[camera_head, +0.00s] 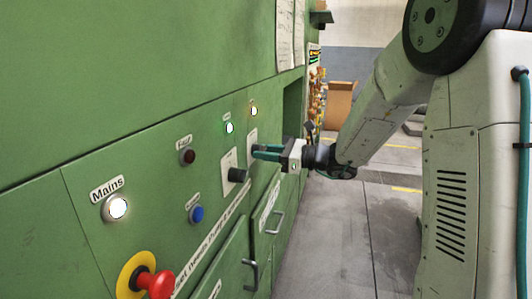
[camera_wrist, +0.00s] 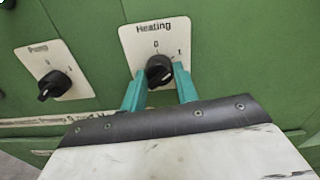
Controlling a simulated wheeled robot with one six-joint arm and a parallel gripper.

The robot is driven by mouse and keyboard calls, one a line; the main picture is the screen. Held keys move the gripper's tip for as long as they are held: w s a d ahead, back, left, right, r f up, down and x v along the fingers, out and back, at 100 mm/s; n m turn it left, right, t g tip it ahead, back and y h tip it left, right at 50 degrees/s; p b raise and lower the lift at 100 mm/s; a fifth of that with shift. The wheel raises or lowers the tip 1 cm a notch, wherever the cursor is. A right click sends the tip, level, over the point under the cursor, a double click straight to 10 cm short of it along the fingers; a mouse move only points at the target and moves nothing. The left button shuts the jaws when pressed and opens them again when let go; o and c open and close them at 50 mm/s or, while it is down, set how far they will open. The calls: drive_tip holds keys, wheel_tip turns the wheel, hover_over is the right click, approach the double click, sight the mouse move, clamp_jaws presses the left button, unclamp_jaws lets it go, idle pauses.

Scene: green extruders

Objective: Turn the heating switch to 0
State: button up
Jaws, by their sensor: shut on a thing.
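The heating switch (camera_wrist: 159,70) is a black knob on a white plate (camera_wrist: 134,38) labelled Heating, in the wrist view. The plate has a 0 above the knob and a 1 to its upper right. My gripper (camera_wrist: 162,76) has a teal finger on each side of the knob and is shut on it. I cannot clearly tell which mark the knob points at. In the head view my gripper (camera_head: 266,152) reaches in from the right to the green panel. Its fingers hide the knob there, and only part of the heating plate (camera_head: 252,137) shows.
The pump switch (camera_wrist: 54,85), a black knob, sits left of the heating switch. On the panel are a red emergency button (camera_head: 158,284), a blue button (camera_head: 197,214) and several lamps, including the lit Mains lamp (camera_head: 117,207). Door handles (camera_head: 276,222) stick out below. The floor at right is open.

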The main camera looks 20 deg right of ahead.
drive_tip(key=n, duration=1)
drive_tip(key=shift+n, duration=0.4)
idle(0.4)
drive_tip(key=o, duration=1)
drive_tip(key=shift+c, duration=0.2)
drive_tip(key=v, duration=0.8)
